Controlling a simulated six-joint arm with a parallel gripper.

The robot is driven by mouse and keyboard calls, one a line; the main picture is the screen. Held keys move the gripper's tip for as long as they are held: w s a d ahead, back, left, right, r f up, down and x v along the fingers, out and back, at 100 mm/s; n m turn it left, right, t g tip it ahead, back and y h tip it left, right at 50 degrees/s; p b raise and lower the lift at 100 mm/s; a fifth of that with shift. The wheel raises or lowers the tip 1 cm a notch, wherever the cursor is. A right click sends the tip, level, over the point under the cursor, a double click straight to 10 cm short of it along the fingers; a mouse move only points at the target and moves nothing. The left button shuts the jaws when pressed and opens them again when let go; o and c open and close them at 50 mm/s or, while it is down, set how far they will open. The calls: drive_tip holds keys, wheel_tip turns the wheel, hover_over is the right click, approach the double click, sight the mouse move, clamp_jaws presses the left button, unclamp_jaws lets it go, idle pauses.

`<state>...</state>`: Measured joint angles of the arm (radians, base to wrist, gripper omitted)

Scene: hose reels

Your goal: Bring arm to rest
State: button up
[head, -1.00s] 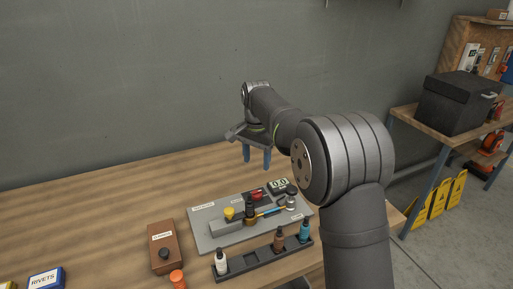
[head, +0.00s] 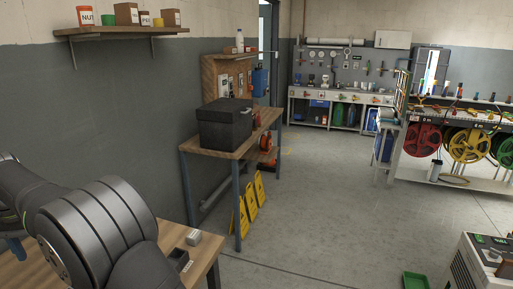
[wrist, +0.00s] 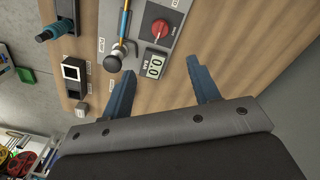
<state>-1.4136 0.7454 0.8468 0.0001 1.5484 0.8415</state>
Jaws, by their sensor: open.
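My gripper (wrist: 164,88) is open and empty in the wrist view, its two blue fingers apart above the wooden workbench (wrist: 180,20). Between and beyond the fingers lies a grey plate (wrist: 166,31) with a red knob (wrist: 160,27), a small display (wrist: 155,62) reading 0.0, and a blue and orange rod (wrist: 123,25) ending at a metal fitting (wrist: 113,60). The fingers look clear of these things. In the head view my arm is at the lower left edge, and only a bit of a blue finger shows.
A black box (head: 225,122) stands on a side table (head: 199,146), with yellow floor signs (head: 250,205) beneath. A wall shelf (head: 120,31) is above. Hose reels (head: 470,145) sit in a rack at right. The middle floor is open. A dark block (wrist: 75,75) lies near the bench edge.

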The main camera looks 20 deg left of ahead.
wheel_tip(320, 180, down, 17)
drive_tip(key=shift+f, duration=0.2)
idle(0.4)
